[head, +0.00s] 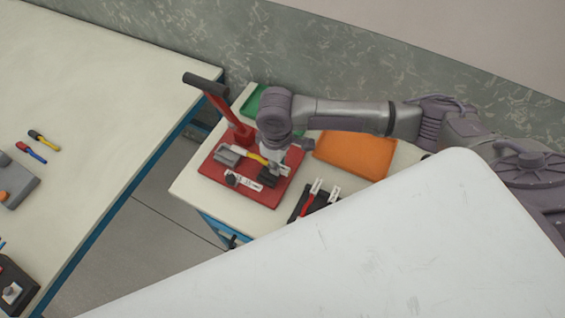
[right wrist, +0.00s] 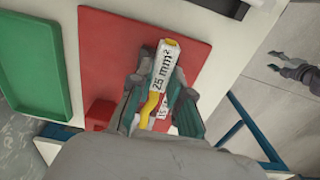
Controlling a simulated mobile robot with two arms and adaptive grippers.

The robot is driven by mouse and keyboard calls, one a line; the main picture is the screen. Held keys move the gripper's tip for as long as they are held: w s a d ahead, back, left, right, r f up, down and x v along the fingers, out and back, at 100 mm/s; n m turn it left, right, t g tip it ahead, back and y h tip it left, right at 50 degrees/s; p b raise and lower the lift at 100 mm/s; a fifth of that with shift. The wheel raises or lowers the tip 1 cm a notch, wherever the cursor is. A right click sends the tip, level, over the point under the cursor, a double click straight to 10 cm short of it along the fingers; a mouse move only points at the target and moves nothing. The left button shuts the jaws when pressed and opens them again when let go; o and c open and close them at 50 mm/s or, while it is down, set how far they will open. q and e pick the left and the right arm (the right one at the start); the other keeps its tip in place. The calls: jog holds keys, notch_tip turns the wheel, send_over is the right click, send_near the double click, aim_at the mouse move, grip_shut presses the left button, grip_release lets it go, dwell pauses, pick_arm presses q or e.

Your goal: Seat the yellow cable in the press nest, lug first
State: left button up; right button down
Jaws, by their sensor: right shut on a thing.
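The yellow cable (head: 257,158) is at the red press plate (head: 230,194) on the cart. In the right wrist view its yellow length (right wrist: 151,106) runs between my fingers, with a white "25 mm²" tag (right wrist: 163,66) beyond them. My right gripper (head: 268,176) is low over the plate and shut on the cable; it also shows in the right wrist view (right wrist: 160,100). The lug is hidden or too small to tell.
The press's red lever (head: 217,100) rises behind the plate. A green tray (right wrist: 31,66) and an orange tray (head: 355,154) flank it. A black rack (head: 312,200) with tagged cables stands at right. The bench (head: 80,80) at left bears several cables.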

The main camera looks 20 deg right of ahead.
aim_at(261, 159)
jog(key=shift+w+a+f+b, duration=0.2)
jog(key=shift+w+a+f, duration=0.15)
jog(key=shift+w+a, duration=0.2)
jog(key=shift+w+a+f+b, duration=0.2)
jog(key=shift+w+a+f, duration=0.15)
jog(key=shift+w, duration=0.35)
jog(key=shift+w+a+f+b, duration=0.2)
jog(key=shift+w+a+f, duration=0.1)
jog(key=shift+w+a, duration=0.3)
jog(key=shift+d+f+b, duration=0.1)
jog(key=shift+f+b, duration=0.35)
jog(key=shift+f, duration=0.65)
jog(key=shift+s+f, duration=0.25)
jog(key=shift+s, duration=0.05)
jog(key=shift+s+f, duration=0.1)
jog(key=shift+f, duration=0.05)
jog(key=c, duration=1.1)
grip_release()
jog(key=shift+o, duration=0.4)
jog(key=shift+w+f, duration=0.1)
jog(key=shift+w, duration=0.15)
jog(key=shift+r, duration=0.2)
